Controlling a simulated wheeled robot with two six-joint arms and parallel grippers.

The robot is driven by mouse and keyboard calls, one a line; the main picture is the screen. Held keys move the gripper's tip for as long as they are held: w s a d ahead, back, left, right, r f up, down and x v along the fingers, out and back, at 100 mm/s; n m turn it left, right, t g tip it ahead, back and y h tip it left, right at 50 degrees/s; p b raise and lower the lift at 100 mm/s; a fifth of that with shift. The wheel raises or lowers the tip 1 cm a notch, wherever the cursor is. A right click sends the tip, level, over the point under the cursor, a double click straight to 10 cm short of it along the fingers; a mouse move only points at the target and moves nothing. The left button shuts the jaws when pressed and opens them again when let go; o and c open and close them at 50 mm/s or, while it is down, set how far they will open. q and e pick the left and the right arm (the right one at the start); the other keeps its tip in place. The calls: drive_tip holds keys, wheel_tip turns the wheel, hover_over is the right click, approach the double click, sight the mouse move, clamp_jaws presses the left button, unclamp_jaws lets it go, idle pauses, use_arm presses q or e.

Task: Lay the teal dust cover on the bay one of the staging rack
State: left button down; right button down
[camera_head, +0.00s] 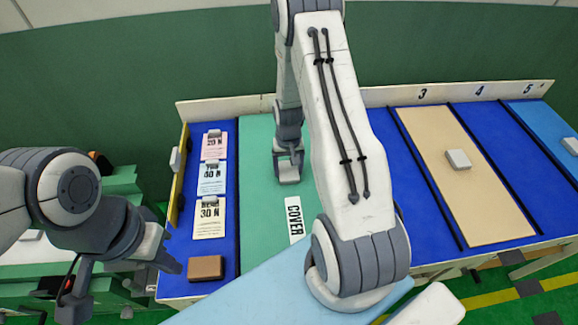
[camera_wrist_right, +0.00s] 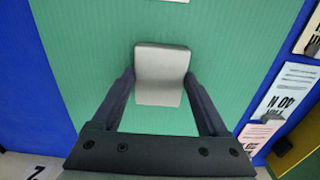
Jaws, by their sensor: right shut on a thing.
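The teal dust cover (camera_head: 258,185) is a long green panel with a white COVER label (camera_head: 296,219). It appears in line with the bay between the card strip and the bays to the right. I cannot tell whether it rests fully on the rack. My right gripper (camera_head: 289,168) is shut on the cover's grey handle block (camera_wrist_right: 161,72), near the back of the rack. The fingers flank the block in the right wrist view (camera_wrist_right: 160,95). The bay number behind is hidden by my right arm. My left gripper (camera_head: 130,250) is at the left, beside the rack; its jaw opening is unclear.
The staging rack (camera_head: 485,95) has blue bays; 3, 4 and 5 show on its back board. A tan cover (camera_head: 470,180) and a light blue cover (camera_head: 550,120) lie to the right. Cards (camera_head: 210,215) and a brown block (camera_head: 205,268) lie on the left strip.

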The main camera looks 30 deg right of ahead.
sight(288, 171)
drive_tip(key=shift+f, duration=0.5)
drive_tip(key=shift+f+b, duration=0.6)
unclamp_jaws()
wheel_tip(288, 171, up, 11)
drive_tip(key=shift+f+b, duration=0.2)
drive_tip(key=shift+b, duration=0.25)
